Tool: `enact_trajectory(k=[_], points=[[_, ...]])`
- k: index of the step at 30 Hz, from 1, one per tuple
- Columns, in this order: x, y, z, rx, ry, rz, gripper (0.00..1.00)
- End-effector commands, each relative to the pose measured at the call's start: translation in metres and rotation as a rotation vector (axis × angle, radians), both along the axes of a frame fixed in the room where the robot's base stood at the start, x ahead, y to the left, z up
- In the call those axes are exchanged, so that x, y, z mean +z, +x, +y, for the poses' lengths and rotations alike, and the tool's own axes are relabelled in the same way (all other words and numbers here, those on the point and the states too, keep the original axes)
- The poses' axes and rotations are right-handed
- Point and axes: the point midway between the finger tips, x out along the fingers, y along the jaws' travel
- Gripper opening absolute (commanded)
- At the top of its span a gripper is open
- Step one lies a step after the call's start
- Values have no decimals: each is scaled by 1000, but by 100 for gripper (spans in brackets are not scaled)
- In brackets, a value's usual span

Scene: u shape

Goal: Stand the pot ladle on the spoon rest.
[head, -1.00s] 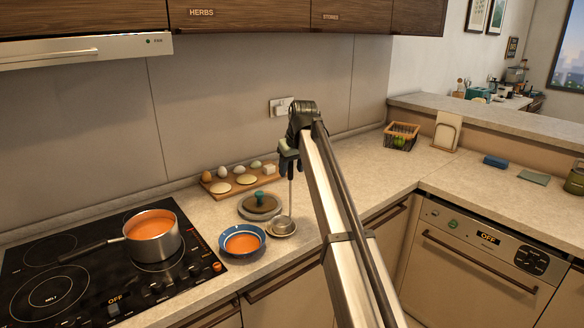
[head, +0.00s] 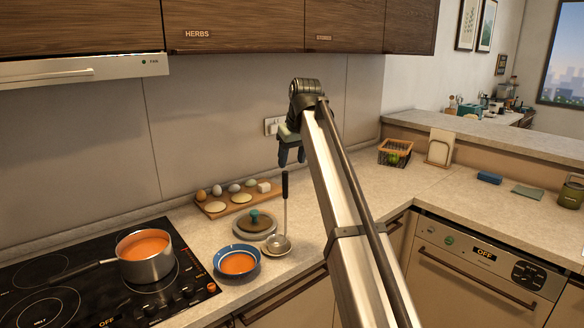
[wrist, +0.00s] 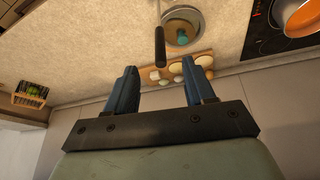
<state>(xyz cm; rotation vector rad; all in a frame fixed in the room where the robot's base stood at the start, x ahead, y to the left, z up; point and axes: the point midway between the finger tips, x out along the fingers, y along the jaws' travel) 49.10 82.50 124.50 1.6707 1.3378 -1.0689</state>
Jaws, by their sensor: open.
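The pot ladle (head: 285,212) stands upright with its bowl down on the spoon rest (head: 287,251), its black-ended handle pointing up. My gripper (head: 291,163) is open and empty above the handle's top, apart from it. In the wrist view the ladle's dark handle (wrist: 160,47) shows beyond the gap between my open fingers (wrist: 161,72). The ladle's bowl is not clear in the wrist view.
A blue bowl of orange soup (head: 237,262) sits left of the spoon rest, and a pot lid (head: 255,226) lies behind it. A board with eggs (head: 236,201) is further back. The soup pot (head: 146,257) stands on the cooktop.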

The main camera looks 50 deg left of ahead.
Motion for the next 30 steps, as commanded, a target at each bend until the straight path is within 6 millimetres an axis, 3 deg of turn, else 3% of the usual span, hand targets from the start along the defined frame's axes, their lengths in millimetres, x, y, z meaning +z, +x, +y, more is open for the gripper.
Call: enact_trajectory(k=[9, 11, 14, 20, 24, 30], points=[[4, 0, -3, -1, -1, 1, 54], [-3, 4, -5, -7, -4, 3, 54], [-29, 18, -15, -31, -21, 12, 54], [-133, 74, -62, -132, -81, 54, 54], [-211, 111, -107, -212, -126, 88, 54], [-317, 150, -181, -325, -189, 141, 54]])
